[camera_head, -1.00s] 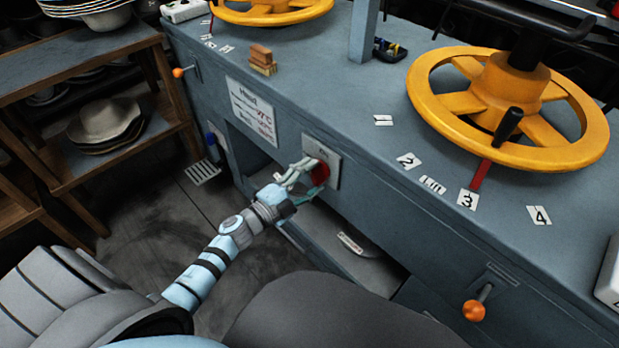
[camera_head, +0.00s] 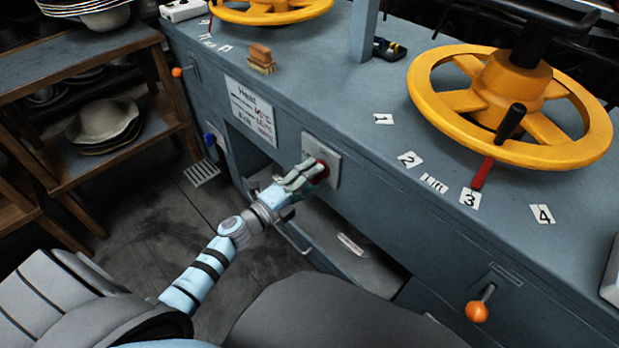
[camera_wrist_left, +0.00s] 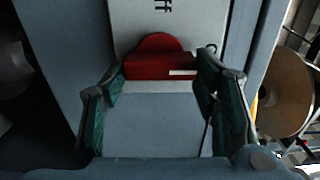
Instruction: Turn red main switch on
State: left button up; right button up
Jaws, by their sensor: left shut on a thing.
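The red main switch (camera_head: 323,168) sits on a light plate (camera_head: 331,150) on the front of the blue-grey press, partly hidden by my left gripper (camera_head: 312,172). The exact contact at the fingertips is partly hidden. My right gripper is out of view.
A large yellow handwheel (camera_head: 440,105) stands on the press top at right. An orange-knobbed lever (camera_head: 477,311) sticks out of the front at lower right. Below the switch is an open recess (camera_head: 350,255).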

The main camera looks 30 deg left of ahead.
pick_arm(q)
jog(key=o, duration=1.2)
jog(key=shift+c, duration=0.2)
jog(key=v, duration=1.2)
